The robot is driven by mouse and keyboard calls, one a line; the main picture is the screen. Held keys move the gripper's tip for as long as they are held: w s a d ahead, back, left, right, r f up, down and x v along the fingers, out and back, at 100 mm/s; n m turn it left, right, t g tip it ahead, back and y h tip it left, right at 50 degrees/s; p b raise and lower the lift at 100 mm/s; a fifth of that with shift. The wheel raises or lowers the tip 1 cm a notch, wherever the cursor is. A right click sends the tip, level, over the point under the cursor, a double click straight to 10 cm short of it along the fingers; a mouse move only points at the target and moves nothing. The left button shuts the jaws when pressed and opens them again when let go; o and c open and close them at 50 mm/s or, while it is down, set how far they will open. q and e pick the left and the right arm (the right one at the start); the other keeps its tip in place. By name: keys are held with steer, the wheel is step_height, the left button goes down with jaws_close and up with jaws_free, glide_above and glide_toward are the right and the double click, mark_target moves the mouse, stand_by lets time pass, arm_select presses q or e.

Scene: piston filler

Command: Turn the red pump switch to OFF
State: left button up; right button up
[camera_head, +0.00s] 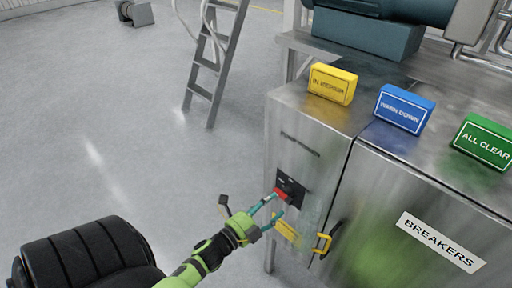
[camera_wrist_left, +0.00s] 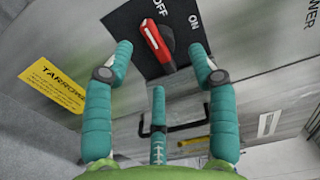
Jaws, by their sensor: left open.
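The red pump switch (camera_head: 281,193) is on a black plate on the front of the steel cabinet. In the left wrist view, the switch (camera_wrist_left: 156,44) is a red handle on a dark round base, with OFF and ON lettering above it. The handle is tilted, its upper end just beside the OFF lettering. My left gripper (camera_head: 276,205) is at the plate with its teal fingers spread. In the wrist view, the open gripper (camera_wrist_left: 160,62) has a finger on either side of the handle, apart from it, and a third finger below. My right gripper is out of view.
Yellow (camera_head: 332,84), blue (camera_head: 404,109) and green (camera_head: 484,142) sign blocks stand on the cabinet top. A BREAKERS label (camera_head: 441,242) is on the door. A yellow padlock-like piece (camera_head: 323,243) hangs by the door handle. A ladder (camera_head: 214,62) stands behind; the floor at left is open.

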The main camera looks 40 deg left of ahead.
arm_select(q)
steer(key=s, duration=0.6)
steer(key=shift+s+a+r, duration=0.15)
steer(key=shift+s+a, duration=0.1)
steer(key=shift+s, duration=0.1)
